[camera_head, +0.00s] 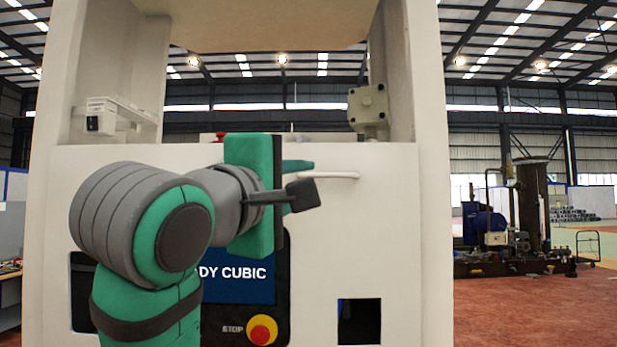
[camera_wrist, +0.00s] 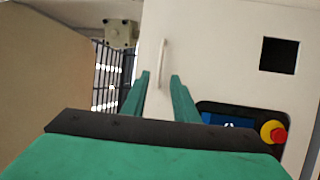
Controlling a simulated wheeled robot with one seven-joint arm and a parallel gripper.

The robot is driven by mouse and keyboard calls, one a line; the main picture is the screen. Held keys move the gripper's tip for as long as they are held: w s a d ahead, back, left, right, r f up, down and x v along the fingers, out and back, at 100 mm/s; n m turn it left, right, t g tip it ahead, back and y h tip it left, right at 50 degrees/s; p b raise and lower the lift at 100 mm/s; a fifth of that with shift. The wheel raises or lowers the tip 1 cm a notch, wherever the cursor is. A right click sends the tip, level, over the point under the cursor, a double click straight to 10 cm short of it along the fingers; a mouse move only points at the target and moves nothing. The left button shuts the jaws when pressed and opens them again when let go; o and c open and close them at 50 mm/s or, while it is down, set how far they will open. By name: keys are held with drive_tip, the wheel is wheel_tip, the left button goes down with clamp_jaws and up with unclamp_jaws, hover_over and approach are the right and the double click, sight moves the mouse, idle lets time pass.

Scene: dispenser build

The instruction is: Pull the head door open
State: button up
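The head door seems to be the white front panel (camera_head: 385,225) of the machine; it looks flush, and I see no gap along it. Its white bar handle (camera_head: 340,176) runs sideways near the panel's top edge. In the wrist view the handle (camera_wrist: 162,62) lies in line with the space between my fingertips. My gripper (camera_head: 308,166) is open, with green fingers reaching toward the handle's left end. In the wrist view both fingers of my gripper (camera_wrist: 160,77) are apart with nothing held. I cannot tell whether the tips reach around the handle. My arm hides part of the panel.
A square dark opening (camera_head: 359,321) is at lower right. The hall floor (camera_head: 535,310) at right is clear nearby.

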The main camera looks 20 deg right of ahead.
sight(326, 176)
drive_tip(key=x, duration=1)
drive_tip(key=shift+w+d+f, duration=0.1)
drive_tip(key=shift+w, duration=0.05)
drive_tip(key=shift+c, duration=0.7)
clamp_jaws()
idle(0.5)
